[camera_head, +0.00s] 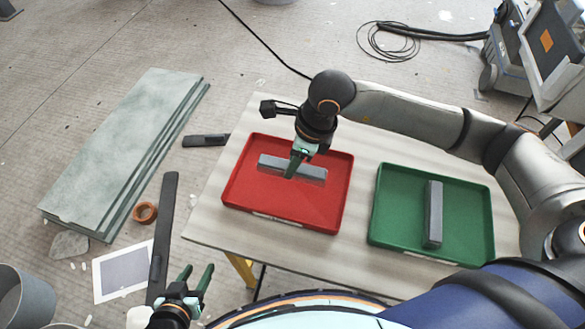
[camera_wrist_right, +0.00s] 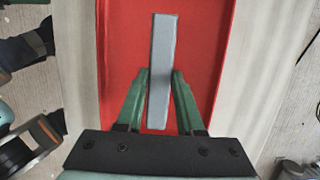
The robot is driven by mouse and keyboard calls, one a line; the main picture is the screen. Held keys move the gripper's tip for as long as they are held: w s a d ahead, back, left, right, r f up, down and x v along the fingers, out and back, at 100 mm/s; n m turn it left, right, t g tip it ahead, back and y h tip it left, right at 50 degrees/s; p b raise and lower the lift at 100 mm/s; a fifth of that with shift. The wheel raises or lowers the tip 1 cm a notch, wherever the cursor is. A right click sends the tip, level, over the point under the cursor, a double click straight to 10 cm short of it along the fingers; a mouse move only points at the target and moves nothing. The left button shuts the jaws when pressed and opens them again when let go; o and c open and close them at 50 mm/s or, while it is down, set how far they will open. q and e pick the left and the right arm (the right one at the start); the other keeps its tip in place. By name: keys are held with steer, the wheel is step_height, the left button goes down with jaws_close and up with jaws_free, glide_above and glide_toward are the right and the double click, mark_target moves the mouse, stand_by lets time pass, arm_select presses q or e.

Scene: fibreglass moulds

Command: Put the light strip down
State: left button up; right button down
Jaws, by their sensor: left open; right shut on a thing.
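The light strip (camera_head: 308,172) is a pale grey bar over the red tray (camera_head: 240,201) in the head view. My right gripper (camera_head: 295,170) reaches down from above and is shut on it near its middle. In the right wrist view the strip (camera_wrist_right: 162,50) stands lengthwise between the green fingers of the right gripper (camera_wrist_right: 160,88), with the red tray floor behind it. I cannot tell whether the strip touches the tray floor. My left gripper (camera_head: 197,280) is open and empty at the lower left, off the table.
A green tray (camera_head: 393,214) with a dark grey strip (camera_head: 433,215) in it stands on the table (camera_head: 215,217) to the right. Grey-green slabs (camera_head: 125,145), a tape roll (camera_head: 145,212) and dark bars lie to the left of the table.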

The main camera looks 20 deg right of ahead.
mark_target(307, 169)
steer(key=shift+d+x, duration=0.15)
steer(key=shift+x, duration=0.7)
steer(key=shift+d+x, duration=0.1)
steer(key=shift+x, duration=0.8)
steer(key=shift+s, duration=0.1)
steer(key=shift+f, duration=0.15)
steer(key=c, duration=0.5)
jaws_free()
steer(key=v, duration=1.2)
steer(key=shift+d+p, duration=0.1)
steer(key=shift+p, duration=0.3)
